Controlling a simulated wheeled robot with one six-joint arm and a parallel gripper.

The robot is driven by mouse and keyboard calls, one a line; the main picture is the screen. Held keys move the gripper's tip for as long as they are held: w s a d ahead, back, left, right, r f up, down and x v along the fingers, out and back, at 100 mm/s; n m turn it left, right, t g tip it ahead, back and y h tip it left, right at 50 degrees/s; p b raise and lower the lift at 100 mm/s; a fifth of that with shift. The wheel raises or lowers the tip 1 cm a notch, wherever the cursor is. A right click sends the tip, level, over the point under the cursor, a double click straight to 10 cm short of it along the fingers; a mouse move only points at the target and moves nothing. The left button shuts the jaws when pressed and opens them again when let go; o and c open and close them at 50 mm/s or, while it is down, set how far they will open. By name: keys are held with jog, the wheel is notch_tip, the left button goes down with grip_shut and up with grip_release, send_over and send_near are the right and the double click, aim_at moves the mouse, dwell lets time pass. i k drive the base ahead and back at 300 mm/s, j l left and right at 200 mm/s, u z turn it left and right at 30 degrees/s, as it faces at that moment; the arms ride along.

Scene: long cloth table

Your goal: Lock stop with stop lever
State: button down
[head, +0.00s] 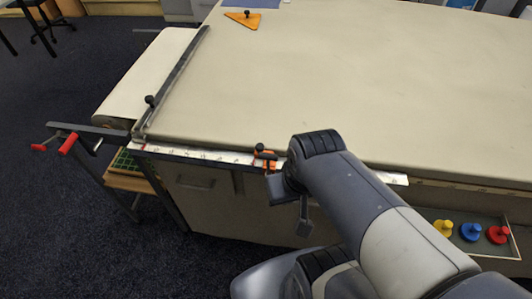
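An orange stop (265,160) with a dark knob or lever on top sits on the white measuring rail (210,153) along the table's front edge. My gripper (303,228) is just right of the stop and lower in the picture, in front of the table's front side. One dark finger shows hanging down; the rest is hidden by my wrist. I cannot tell whether the gripper is open or shut, or whether it touches the stop. Whether the lever is locked cannot be told at this size.
The long cloth table (360,80) is mostly clear. A metal bar (175,80) with a black knob lies along its left side. An orange triangle (244,19) lies at the back. Red handles (67,144) stick out at left. A tray (485,246) holds yellow, blue and red knobs.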

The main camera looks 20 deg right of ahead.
aim_at(268, 166)
jog(key=k+j+z, duration=0.1)
jog(key=j, duration=0.3)
jog(key=k+j+z, duration=0.15)
jog(key=j, duration=0.25)
jog(key=k+j+z, duration=0.1)
jog(key=j, duration=0.3)
jog(key=k, duration=0.1)
